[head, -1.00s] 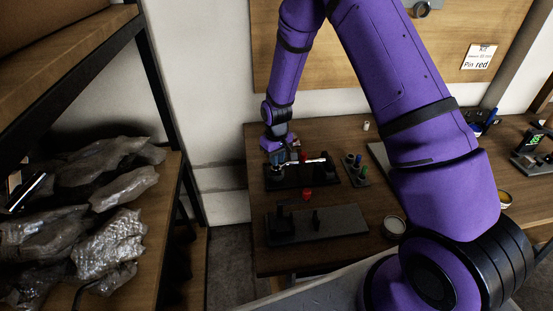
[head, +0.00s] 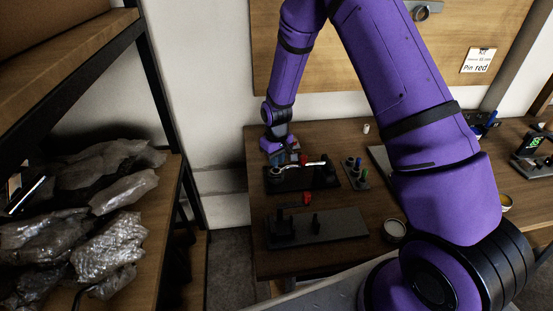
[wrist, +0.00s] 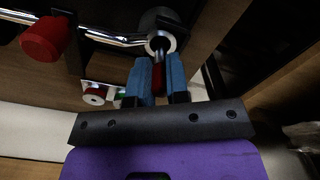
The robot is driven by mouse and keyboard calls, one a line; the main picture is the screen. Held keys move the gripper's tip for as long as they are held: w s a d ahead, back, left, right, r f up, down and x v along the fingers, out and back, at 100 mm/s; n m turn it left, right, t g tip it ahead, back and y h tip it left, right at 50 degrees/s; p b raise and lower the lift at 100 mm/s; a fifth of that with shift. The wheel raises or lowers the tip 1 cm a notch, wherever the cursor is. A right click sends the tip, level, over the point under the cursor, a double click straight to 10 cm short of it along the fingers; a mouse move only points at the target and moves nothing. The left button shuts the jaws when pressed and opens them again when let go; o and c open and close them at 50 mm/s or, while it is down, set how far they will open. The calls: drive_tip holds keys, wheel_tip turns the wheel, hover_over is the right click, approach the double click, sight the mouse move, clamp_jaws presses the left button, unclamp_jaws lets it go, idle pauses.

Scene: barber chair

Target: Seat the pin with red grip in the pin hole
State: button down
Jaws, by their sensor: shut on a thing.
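My gripper (head: 274,157) is over the left end of a black fixture (head: 290,183) on the table in the head view. In the wrist view its blue fingers (wrist: 155,82) are shut on the red grip (wrist: 157,76) of a pin. The pin's shaft points at the ringed eye (wrist: 170,40) at the end of a shiny metal rod. The shaft overlaps the eye's dark opening; I cannot tell whether it is inside or short of it. The ring also shows in the head view (head: 275,173), below the gripper.
A red knob (wrist: 43,38) sits beside the rod in the wrist view. A rack (head: 356,176) with blue and green pins stands right of the fixture. A dark grey plate with uprights (head: 345,223) lies in front. A round tin (head: 394,229) is at its right.

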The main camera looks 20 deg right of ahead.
drive_tip(key=shift+f, duration=0.8)
idle(0.6)
drive_tip(key=c, duration=1)
unclamp_jaws()
drive_tip(key=shift+c, duration=0.2)
wheel_tip(320, 180, up, 11)
drive_tip(key=shift+f, duration=0.1)
